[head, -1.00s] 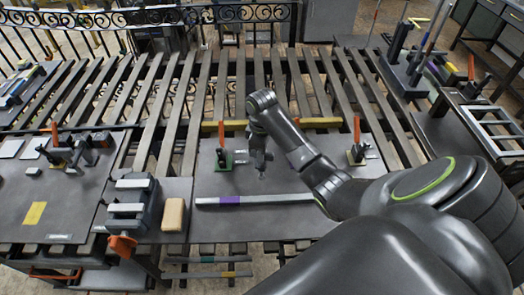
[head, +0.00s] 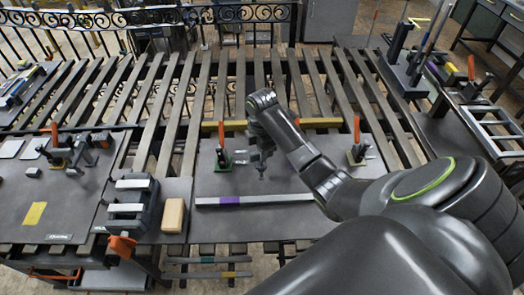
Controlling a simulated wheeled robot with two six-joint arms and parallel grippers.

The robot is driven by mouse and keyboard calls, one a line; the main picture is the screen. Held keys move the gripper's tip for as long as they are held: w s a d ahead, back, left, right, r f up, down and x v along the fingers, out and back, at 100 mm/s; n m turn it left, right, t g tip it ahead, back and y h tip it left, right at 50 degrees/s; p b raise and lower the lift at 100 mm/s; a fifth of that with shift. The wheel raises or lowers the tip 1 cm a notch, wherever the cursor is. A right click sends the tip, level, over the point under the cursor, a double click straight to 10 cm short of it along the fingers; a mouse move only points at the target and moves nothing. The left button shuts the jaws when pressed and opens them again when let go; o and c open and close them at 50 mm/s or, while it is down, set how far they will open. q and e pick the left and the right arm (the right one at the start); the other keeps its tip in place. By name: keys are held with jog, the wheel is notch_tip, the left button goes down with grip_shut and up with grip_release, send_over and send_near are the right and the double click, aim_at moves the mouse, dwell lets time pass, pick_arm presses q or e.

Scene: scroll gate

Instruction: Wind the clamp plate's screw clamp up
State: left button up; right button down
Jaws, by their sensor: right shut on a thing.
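The clamp plate (head: 290,184) is a dark flat plate in the middle of the head view. My right gripper (head: 260,160) is over its middle, pointing down, and is shut on the top of a small dark upright piece (head: 262,175), which looks like the screw clamp. The gripper and arm hide most of it, so its height and thread cannot be made out. An orange-handled clamp on a green base (head: 223,160) stands just left of the gripper. Another orange-handled clamp on a yellow base (head: 357,152) stands to its right. My left gripper is not in view.
A grey bar with a purple band (head: 255,200) lies in front of the gripper. A grey vise (head: 133,203) and a tan block (head: 174,215) are at the left. A yellow bar (head: 320,123) lies behind. Slatted bench bars with gaps run toward the scrollwork railing (head: 150,25).

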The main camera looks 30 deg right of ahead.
jog(key=shift+s+a+f, duration=0.15)
jog(key=shift+f, duration=0.15)
jog(key=c, duration=1.5)
grip_release()
jog(key=shift+o, duration=0.7)
jog(key=shift+r, duration=0.15)
jog(key=shift+w, duration=0.2)
